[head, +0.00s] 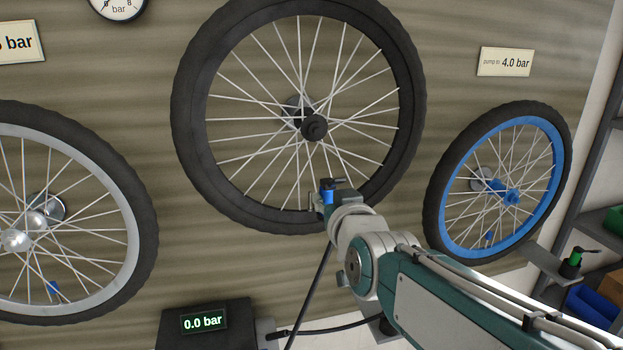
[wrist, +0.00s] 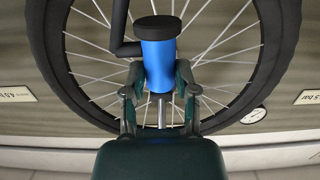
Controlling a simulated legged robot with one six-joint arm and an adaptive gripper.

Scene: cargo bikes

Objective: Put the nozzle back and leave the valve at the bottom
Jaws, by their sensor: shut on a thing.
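My gripper (wrist: 160,92) is shut on the blue nozzle (wrist: 157,65), which has a black top and a black hose running from it. In the head view the nozzle (head: 327,193) is at the bottom of the middle wheel's black tyre (head: 405,130), largely hidden by my wrist.
The pump box (head: 205,322) reads 0.0 bar. A grey-rimmed wheel (head: 130,240) hangs at left and a blue-rimmed wheel (head: 560,150) at right. The hose (head: 312,290) hangs below my wrist.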

